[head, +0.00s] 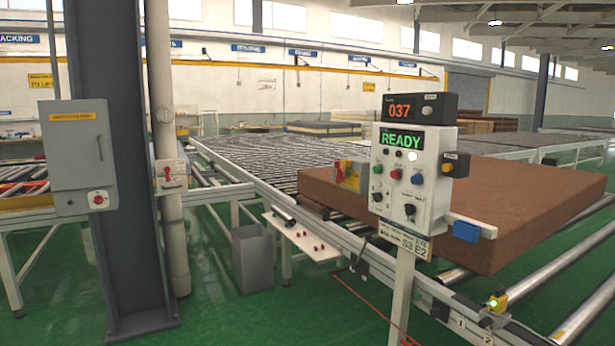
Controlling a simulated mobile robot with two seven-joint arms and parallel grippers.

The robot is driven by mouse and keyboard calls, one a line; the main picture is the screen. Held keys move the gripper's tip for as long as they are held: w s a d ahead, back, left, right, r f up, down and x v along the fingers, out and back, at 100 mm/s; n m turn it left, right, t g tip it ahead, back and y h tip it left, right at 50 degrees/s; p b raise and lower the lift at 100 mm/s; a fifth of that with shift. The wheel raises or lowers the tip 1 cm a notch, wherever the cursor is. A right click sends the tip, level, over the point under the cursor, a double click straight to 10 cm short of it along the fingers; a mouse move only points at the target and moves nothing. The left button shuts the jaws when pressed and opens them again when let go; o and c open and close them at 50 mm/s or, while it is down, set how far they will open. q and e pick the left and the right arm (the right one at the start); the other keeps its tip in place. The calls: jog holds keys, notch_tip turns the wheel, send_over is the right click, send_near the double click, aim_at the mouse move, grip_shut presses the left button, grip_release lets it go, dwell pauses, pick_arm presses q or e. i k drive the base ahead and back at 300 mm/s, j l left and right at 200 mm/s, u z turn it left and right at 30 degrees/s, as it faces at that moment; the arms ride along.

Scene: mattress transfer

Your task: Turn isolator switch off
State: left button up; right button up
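A control pedestal (410,175) stands at centre right, with a green READY display and an orange 037 readout above it. A grey box with a yellow plate and red handle (350,176) shows just left of the pedestal; I cannot tell what it is fixed to. A white box with a red handle (168,174) is on the pale vertical pipe at left. A grey cabinet (79,155) on the dark column has a red knob (97,199) at its lower right. None has a label I can read as isolator. Neither gripper is in view.
A large brown mattress block (505,205) lies on the roller conveyor behind the pedestal. A grey bin (253,258) and a low white shelf (300,236) stand by the conveyor frame. A dark column (125,240) blocks the left. Green floor is clear at front centre.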

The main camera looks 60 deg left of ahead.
aim_at(341, 176)
jog(key=u, duration=1.65)
jog(key=i+z, duration=0.2)
jog(key=i, duration=0.2)
jog(key=i+j+z, duration=0.2)
jog(key=i, duration=0.2)
